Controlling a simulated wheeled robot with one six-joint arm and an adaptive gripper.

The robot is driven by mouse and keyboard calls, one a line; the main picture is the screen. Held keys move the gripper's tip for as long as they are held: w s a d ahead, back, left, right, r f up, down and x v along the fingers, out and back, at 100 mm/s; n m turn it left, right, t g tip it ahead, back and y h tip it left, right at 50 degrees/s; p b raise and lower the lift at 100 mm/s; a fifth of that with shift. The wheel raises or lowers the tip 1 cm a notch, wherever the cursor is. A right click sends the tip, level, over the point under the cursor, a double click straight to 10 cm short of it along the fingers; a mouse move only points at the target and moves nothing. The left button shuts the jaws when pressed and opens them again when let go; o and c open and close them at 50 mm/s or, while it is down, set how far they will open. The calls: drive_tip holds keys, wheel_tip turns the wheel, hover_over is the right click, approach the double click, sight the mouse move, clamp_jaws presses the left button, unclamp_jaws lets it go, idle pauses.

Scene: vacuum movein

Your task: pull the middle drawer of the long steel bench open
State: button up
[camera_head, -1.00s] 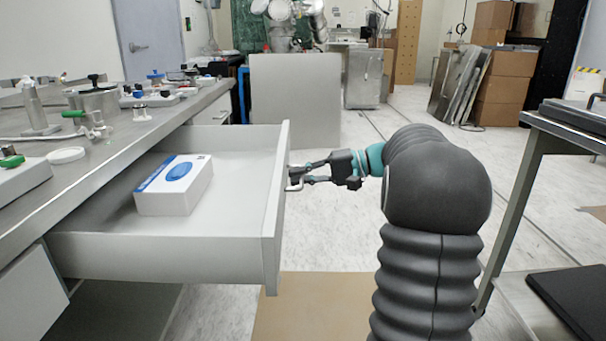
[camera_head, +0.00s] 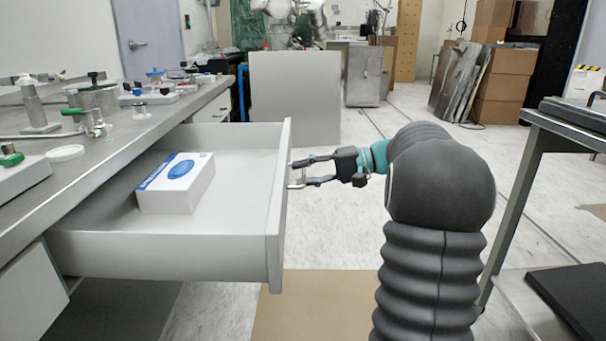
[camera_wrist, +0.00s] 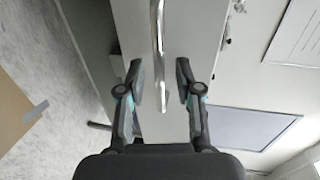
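The light grey middle drawer (camera_head: 160,254) of the long steel bench (camera_head: 90,165) stands pulled far out, with a white and blue box (camera_head: 175,184) inside it. My gripper (camera_head: 299,174) is at the drawer's front panel, its fingers apart. In the wrist view the bar handle (camera_wrist: 158,40) runs lengthwise between the two open fingers of my gripper (camera_wrist: 160,82), with a gap on each side. The head view hardly shows the handle behind the fingers.
A dark metal cart (camera_head: 530,180) is close on the right of my arm. Brown cardboard (camera_head: 320,310) lies on the floor.

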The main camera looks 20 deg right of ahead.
drive_tip(key=v, duration=1.1)
drive_tip(key=shift+d, duration=0.2)
drive_tip(key=shift+s, duration=0.1)
wheel_tip(320, 180, down, 9)
drive_tip(key=d+m+h, duration=0.2)
drive_tip(key=m+h, duration=0.2)
drive_tip(key=s+a+f+m+g+h, duration=0.1)
drive_tip(key=s+a+f+g+h, duration=0.25)
drive_tip(key=s+a+f, duration=0.2)
drive_tip(key=s+a+r+n+h+p, duration=0.1)
drive_tip(key=s+a+n+h, duration=0.1)
drive_tip(key=s+a, duration=0.4)
drive_tip(key=s+a+r+n+t+h+p, duration=0.1)
drive_tip(key=s+a+r+n+h+p, duration=0.1)
drive_tip(key=s+a+n, duration=0.2)
drive_tip(key=s+a+r+n+t+h+p, duration=0.1)
drive_tip(key=s+a+n+h, duration=0.1)
drive_tip(key=s+a, duration=0.6)
drive_tip(key=a+n, duration=0.1)
drive_tip(key=a, duration=0.2)
drive_tip(key=shift+a+r+n+h+p, duration=0.2)
drive_tip(key=shift+r+n+h+p, duration=0.1)
drive_tip(key=shift+n+h, duration=0.1)
